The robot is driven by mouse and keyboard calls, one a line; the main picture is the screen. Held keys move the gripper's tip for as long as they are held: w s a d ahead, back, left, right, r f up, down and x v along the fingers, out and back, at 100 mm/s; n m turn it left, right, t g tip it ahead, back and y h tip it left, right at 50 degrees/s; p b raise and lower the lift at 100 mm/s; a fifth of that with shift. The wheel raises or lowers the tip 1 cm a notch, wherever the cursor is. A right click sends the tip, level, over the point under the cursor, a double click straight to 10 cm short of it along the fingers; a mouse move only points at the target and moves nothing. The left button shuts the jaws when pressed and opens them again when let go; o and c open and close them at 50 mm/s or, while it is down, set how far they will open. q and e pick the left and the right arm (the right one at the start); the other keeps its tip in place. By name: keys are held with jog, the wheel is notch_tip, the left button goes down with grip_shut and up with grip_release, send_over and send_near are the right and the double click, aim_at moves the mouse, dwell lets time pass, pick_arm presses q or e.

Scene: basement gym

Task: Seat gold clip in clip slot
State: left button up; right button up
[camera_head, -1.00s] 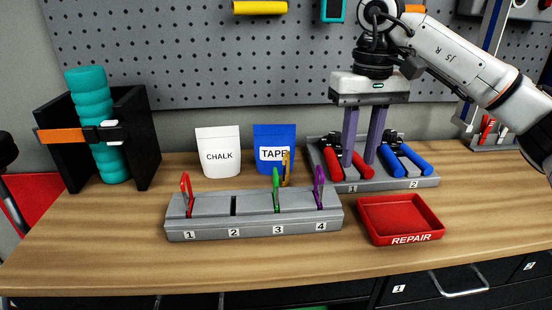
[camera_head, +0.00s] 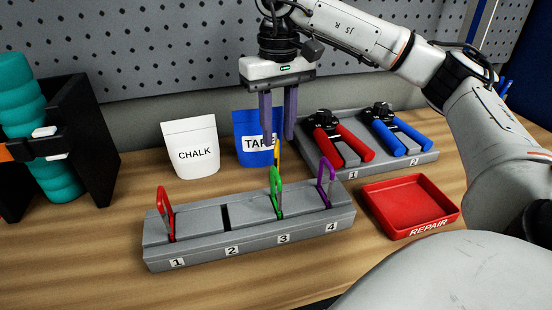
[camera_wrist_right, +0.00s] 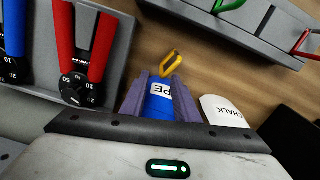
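The gold clip (camera_head: 277,153) stands behind the rack, in front of the blue TAPE pouch, partly hidden by the green clip. It also shows in the right wrist view (camera_wrist_right: 172,62), just beyond the fingertips. My right gripper (camera_head: 278,141) points down above the gold clip, fingers apart and empty. The grey rack (camera_head: 190,240) has four numbered slots. Slot 2 (camera_head: 226,217) is an empty dark gap. The red clip (camera_head: 166,213) is in slot 1, the green clip (camera_head: 275,190) in slot 3, the purple clip (camera_head: 327,180) in slot 4. My left gripper is out of view.
The TAPE pouch (camera_head: 250,135) and white CHALK pouch (camera_head: 190,148) stand behind the rack. Red hand grips (camera_head: 345,145) and blue hand grips (camera_head: 397,135) lie on a grey stand. A red REPAIR tray (camera_head: 412,205) sits right of the rack. The bench front is clear.

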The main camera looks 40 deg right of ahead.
notch_tip(320, 180, down, 5)
jog(key=shift+s+a+f, duration=0.15)
grip_shut()
